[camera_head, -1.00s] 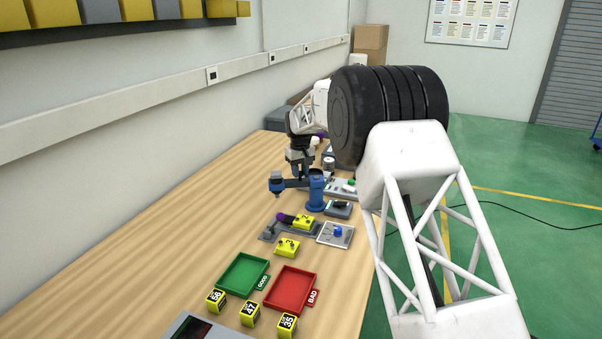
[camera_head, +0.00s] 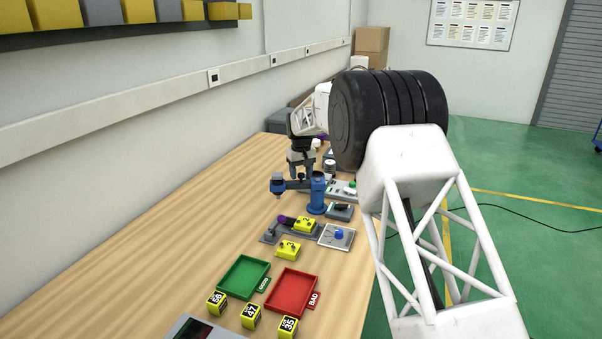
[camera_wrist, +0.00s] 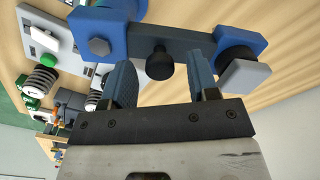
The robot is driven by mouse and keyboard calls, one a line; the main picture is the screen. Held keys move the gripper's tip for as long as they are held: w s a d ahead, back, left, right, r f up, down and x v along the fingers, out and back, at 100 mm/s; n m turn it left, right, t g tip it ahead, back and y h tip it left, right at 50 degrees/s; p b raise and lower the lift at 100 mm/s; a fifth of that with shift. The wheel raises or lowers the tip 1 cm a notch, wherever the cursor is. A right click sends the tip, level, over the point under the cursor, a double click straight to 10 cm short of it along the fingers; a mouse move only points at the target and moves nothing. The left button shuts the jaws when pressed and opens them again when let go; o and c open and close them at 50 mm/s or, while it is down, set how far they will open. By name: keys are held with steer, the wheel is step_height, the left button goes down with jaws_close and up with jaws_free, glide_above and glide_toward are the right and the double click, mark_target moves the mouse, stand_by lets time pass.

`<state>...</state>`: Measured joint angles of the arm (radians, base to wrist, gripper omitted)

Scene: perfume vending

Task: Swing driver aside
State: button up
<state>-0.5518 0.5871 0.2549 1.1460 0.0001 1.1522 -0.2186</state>
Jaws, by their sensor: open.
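The driver is a blue post (camera_head: 317,193) with a dark horizontal arm (camera_head: 297,184) and a blue head (camera_head: 277,184) at its left end. In the wrist view the driver's dark bar (camera_wrist: 180,45) spans the top of the picture, with a black knob (camera_wrist: 159,63) hanging from its middle. My gripper (camera_wrist: 163,82) is open, its two blue-grey fingers on either side of the knob and apart from it. In the head view my gripper (camera_head: 301,165) is just behind the driver's arm, partly hidden.
A green tray (camera_head: 243,277) and a red tray (camera_head: 291,292) lie nearer on the table, with several yellow numbered blocks (camera_head: 251,315). A grey panel with a blue knob (camera_head: 338,235) is in front of the driver. The wooden table is clear to the left.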

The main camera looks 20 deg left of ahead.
mark_target(301, 174)
steer(key=shift+r, duration=0.1)
steer(key=shift+r, duration=3.8)
steer(key=shift+d+r, duration=0.1)
